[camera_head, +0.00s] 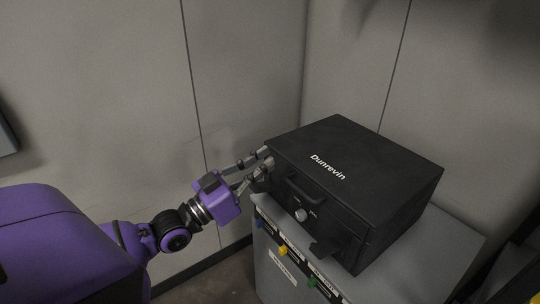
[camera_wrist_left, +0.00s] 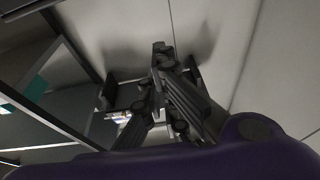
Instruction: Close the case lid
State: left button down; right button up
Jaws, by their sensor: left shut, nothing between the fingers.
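The black case (camera_head: 385,185), marked "Dunrevin" on its lid (camera_head: 340,145), stands on a grey cabinet. The lid lies flat over the case and looks down; I cannot tell whether it is latched. A handle (camera_head: 304,194), a round knob (camera_head: 301,215) and a protruding latch (camera_head: 323,247) are on the front. My left gripper (camera_head: 267,160) is shut and empty at the case's left front corner. I cannot tell whether it touches the case. Its fingers also show in the left wrist view (camera_wrist_left: 163,50). My right gripper is not in view.
The grey cabinet (camera_head: 450,238) has blue, yellow and green tabs on its front. Grey wall panels (camera_head: 245,70) stand close behind and left of the case. The space above the case is clear.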

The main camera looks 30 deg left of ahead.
pick_arm(q)
jog(key=p+x, duration=0.2)
jog(key=x, duration=0.8)
jog(key=f, duration=0.2)
jog(key=w+f+b, duration=0.1)
jog(key=f, duration=0.2)
jog(key=shift+w, duration=0.1)
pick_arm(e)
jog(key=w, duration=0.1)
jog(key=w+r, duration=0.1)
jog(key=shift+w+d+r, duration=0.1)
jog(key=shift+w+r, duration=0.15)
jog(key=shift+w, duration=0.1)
